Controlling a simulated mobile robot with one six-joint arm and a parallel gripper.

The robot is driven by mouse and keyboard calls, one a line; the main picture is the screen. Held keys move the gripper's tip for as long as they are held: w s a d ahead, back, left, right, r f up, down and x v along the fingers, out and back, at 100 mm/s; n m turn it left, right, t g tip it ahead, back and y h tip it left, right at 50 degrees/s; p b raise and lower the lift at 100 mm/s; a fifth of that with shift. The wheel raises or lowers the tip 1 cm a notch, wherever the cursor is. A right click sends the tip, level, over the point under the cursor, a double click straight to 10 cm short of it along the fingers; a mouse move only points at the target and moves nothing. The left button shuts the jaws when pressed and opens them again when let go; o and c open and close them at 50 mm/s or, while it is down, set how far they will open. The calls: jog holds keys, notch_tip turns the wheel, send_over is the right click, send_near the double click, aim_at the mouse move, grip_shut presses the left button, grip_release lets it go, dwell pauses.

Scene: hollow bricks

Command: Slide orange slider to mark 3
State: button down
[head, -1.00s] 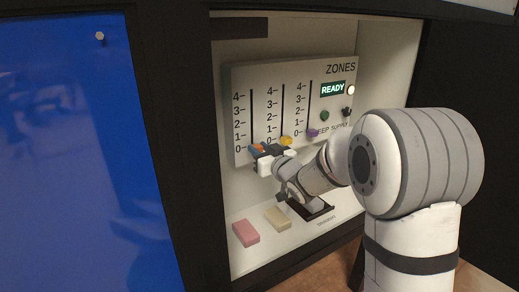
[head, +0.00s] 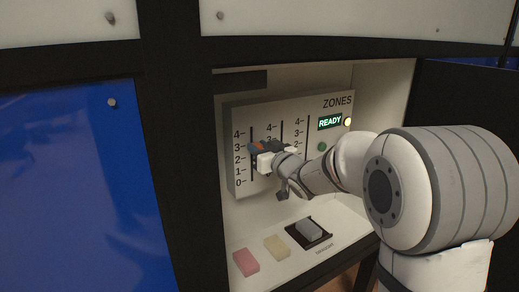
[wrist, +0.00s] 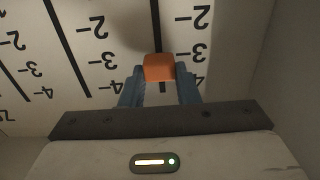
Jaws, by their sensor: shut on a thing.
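The orange slider (head: 261,144) is on the leftmost track of the ZONES panel (head: 232,190). In the head view it stands about level with mark 3 of that scale. The wrist view is upside down; there the orange knob (wrist: 158,67) appears between marks 3 and 4, though it sticks out from the panel. My gripper (head: 260,147) is shut on the knob, with one blue finger on each side in the wrist view (wrist: 159,82). The sliders on the other two tracks are hidden behind my gripper and arm in the head view.
The panel has a green READY display (head: 330,122), a lit round lamp (head: 347,121) and a green button (head: 322,147).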

jog(key=c, duration=1.3)
grip_release()
jog(key=shift+s+a+r, duration=0.1)
jog(key=shift+o, duration=1.1)
jog(key=v, duration=0.8)
